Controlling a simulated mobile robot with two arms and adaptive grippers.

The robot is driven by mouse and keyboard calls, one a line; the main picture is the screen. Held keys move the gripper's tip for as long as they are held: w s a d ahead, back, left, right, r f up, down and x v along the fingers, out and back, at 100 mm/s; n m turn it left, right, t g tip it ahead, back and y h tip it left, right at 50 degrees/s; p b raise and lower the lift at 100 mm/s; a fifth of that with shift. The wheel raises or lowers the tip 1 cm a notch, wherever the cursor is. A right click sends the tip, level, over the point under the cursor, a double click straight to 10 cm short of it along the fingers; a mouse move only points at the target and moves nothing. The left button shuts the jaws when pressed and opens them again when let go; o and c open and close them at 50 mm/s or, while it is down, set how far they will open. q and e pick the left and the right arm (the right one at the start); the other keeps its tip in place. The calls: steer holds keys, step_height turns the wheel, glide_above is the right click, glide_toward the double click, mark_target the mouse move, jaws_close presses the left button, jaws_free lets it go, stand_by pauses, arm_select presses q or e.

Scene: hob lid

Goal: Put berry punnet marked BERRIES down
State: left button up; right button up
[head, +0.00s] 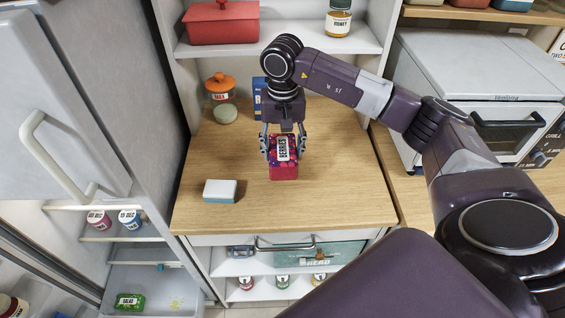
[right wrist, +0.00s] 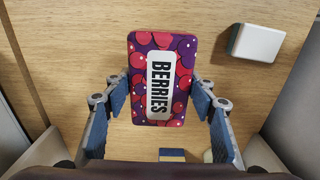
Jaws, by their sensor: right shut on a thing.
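The berry punnet (head: 285,171) is a red and purple box with a white BERRIES label. It is between the fingers of my right gripper (head: 283,145), which is shut on its sides, over the wooden counter (head: 340,160). In the right wrist view the punnet (right wrist: 162,40) shows its labelled top, with the blue-padded fingers of the right gripper (right wrist: 162,100) on either side. I cannot tell whether its underside touches the counter. My left gripper is not in view.
A white and blue block (head: 221,191) lies front left on the counter. Behind are an orange-lidded jar (head: 219,86), a round greenish thing (head: 226,114) and a blue box (head: 258,98). A fridge (head: 75,100) stands left and an oven (head: 500,125) right. The counter right of the punnet is clear.

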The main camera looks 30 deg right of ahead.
step_height(320, 180, down, 2)
steer(key=shift+f, duration=0.35)
step_height(320, 180, down, 3)
steer(key=shift+f+p, duration=0.2)
steer(key=shift+p, duration=0.6)
steer(key=shift+f, duration=0.25)
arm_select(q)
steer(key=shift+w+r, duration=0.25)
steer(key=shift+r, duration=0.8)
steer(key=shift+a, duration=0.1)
arm_select(e)
steer(key=shift+f, duration=0.15)
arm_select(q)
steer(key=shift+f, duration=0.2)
arm_select(e)
steer(key=o, duration=1.3)
steer(key=shift+o, duration=0.2)
